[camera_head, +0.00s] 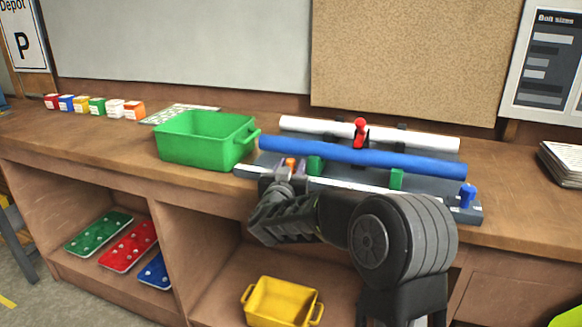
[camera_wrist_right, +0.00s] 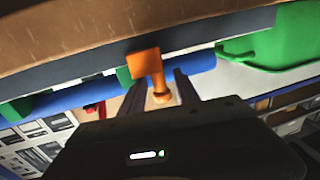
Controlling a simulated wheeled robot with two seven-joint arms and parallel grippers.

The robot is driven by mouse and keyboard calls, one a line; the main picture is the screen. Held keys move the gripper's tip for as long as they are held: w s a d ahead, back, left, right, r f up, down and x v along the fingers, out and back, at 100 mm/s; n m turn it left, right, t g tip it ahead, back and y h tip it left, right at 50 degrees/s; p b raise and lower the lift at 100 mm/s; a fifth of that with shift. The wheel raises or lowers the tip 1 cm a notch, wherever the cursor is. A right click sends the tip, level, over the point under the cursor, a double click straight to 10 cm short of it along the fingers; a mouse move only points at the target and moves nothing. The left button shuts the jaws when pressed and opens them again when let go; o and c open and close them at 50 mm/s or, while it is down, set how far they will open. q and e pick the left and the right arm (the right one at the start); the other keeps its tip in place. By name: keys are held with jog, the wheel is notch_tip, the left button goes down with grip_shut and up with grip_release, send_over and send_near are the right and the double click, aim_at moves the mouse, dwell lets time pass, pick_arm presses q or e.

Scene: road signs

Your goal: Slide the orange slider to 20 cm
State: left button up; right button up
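The orange slider (camera_head: 290,163) sits near the left end of the grey rail fixture (camera_head: 340,184) on the bench, behind a white scale strip whose marks are too small to read. In the right wrist view the slider (camera_wrist_right: 145,64) shows as an orange block with a round knob. My right gripper (camera_head: 284,175) is at the slider, partly covering it in the head view. In the wrist view its two fingers (camera_wrist_right: 160,92) stand apart on either side of the knob, with a gap visible. My left gripper is not in view.
A green bin (camera_head: 205,140) stands just left of the fixture. Green blocks (camera_head: 397,179) and a blue knob (camera_head: 467,196) are farther right.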

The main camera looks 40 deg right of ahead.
grip_shut()
dwell(1.4)
